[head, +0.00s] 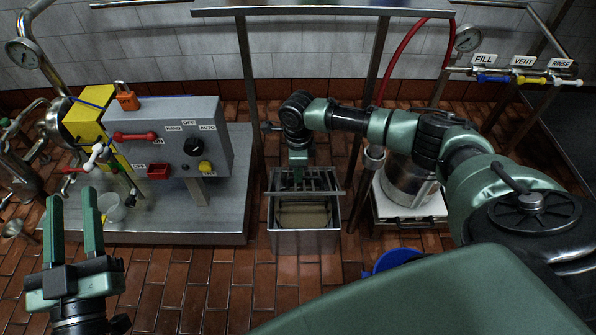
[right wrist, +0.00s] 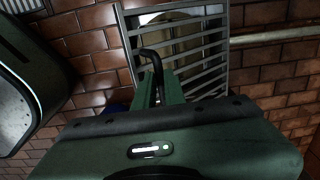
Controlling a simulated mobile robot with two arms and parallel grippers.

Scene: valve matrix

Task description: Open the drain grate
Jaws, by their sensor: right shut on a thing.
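The drain grate (head: 318,181) is a slatted metal panel at the top of a steel drain box (head: 305,242) in the middle of the head view. The grate looks tilted up, with its near edge above the box; a tan insert (head: 303,215) shows inside. My right gripper (head: 298,178) reaches down onto the grate. In the right wrist view, its green fingers (right wrist: 158,88) are shut on the grate's dark bent handle (right wrist: 152,58), with the slats (right wrist: 205,75) just beyond. My left gripper (head: 73,215) is open and empty, far from the grate.
A grey control box (head: 170,135) stands on a steel platform (head: 215,220) left of the drain. A steel pot (head: 405,180) on a stand and a blue bucket (head: 393,260) are to the right. Upright frame posts (head: 248,90) rise behind. Brick floor (head: 190,285) is clear in front.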

